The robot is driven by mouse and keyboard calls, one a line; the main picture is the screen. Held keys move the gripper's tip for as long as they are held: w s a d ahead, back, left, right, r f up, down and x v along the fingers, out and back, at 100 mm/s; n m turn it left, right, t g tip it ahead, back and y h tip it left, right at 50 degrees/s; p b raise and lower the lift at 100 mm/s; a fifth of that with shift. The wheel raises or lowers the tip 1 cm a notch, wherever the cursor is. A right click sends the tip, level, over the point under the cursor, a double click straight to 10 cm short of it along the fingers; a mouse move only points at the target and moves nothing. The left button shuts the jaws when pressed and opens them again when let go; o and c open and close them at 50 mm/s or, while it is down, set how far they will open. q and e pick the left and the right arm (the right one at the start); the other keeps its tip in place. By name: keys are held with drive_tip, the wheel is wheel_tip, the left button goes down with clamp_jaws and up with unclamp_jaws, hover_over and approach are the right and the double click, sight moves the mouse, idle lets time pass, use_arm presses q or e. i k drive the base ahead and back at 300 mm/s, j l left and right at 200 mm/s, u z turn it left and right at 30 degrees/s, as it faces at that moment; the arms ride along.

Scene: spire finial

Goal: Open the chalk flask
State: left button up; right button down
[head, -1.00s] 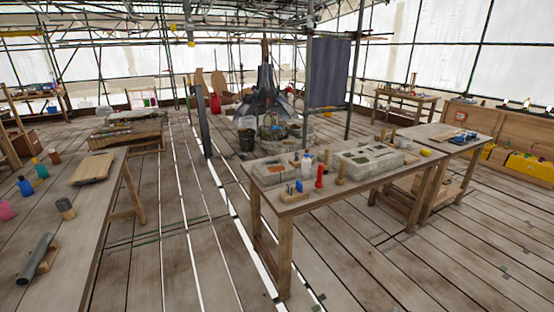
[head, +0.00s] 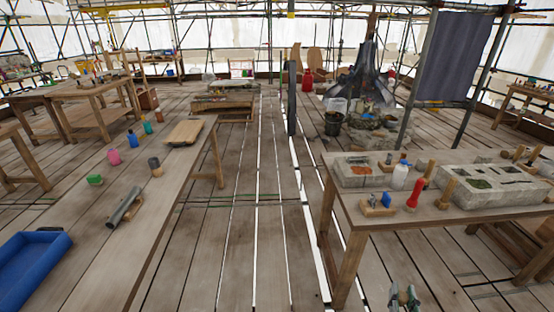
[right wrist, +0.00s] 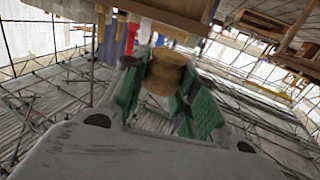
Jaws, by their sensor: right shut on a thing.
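A white bottle with a blue top (head: 400,175), which looks like the chalk flask, stands upright on the right-hand table. My right gripper (head: 404,297) is low at the bottom edge of the head view, in front of that table and apart from the bottle. In the right wrist view its green-padded fingers (right wrist: 168,92) are shut on a round brown cork-like piece (right wrist: 164,72). What this piece belongs to is not clear. My left gripper is out of view.
A red bottle (head: 416,193) and a blue item (head: 386,199) stand near the white bottle. The left table (head: 110,215) bears small coloured bottles, a grey tube (head: 124,207) and a blue tray (head: 32,262). Plank floor between the tables is clear.

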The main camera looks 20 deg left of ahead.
sight(114, 158)
drive_tip(key=i+u, duration=0.8)
drive_tip(key=u, duration=0.2)
drive_tip(key=i+l+u, duration=0.25)
drive_tip(key=i+u, duration=0.2)
drive_tip(key=i+l+u, duration=0.5)
drive_tip(key=u, duration=0.15)
drive_tip(key=i+l+u, duration=0.25)
drive_tip(key=l, duration=0.3)
drive_tip(key=i+l+u, duration=0.15)
drive_tip(key=l, duration=0.1)
